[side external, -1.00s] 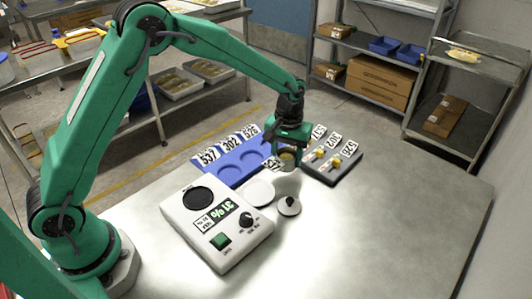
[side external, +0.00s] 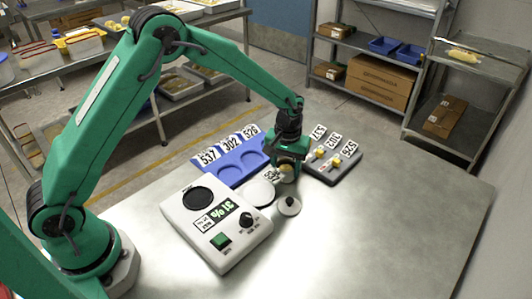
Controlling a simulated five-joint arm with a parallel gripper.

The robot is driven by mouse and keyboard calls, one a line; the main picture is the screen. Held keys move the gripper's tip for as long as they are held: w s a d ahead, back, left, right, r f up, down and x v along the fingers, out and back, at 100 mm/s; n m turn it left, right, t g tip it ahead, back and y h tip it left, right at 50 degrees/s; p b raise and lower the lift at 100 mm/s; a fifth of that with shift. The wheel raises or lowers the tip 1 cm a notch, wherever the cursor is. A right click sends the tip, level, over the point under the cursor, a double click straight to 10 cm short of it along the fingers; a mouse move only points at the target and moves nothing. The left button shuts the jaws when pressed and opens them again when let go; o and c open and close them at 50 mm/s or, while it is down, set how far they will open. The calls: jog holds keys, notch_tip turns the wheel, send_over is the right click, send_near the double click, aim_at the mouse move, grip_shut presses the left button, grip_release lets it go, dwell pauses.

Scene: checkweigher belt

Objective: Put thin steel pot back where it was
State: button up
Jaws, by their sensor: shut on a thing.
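My gripper (side external: 288,165) is shut on the small steel pot (side external: 287,174), which shows pale yellowish contents. A white tag reading 537 (side external: 271,176) sticks out to its left. The fingers partly hide the pot, and I cannot tell whether its base touches the table. A blue tray (side external: 233,177) with round recesses and tags 537, 302 and 526 stands behind left. A white disc (side external: 260,193) lies left of the pot. A small round lid with a dark knob (side external: 289,206) lies in front of it.
A white device (side external: 217,222) with a dark round plate, a display reading 31% and a green button stands at left front. A dark grey rack (side external: 333,165) with numbered tags and yellow-topped pieces stands right of my gripper. The metal table (side external: 390,230) is clear at right.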

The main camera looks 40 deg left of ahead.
jog(key=shift+f, duration=0.15)
jog(key=o, duration=1.1)
jog(key=shift+o, duration=0.2)
notch_tip(320, 180, up, 12)
jog(key=shift+r, duration=0.2)
jog(key=shift+r, duration=0.1)
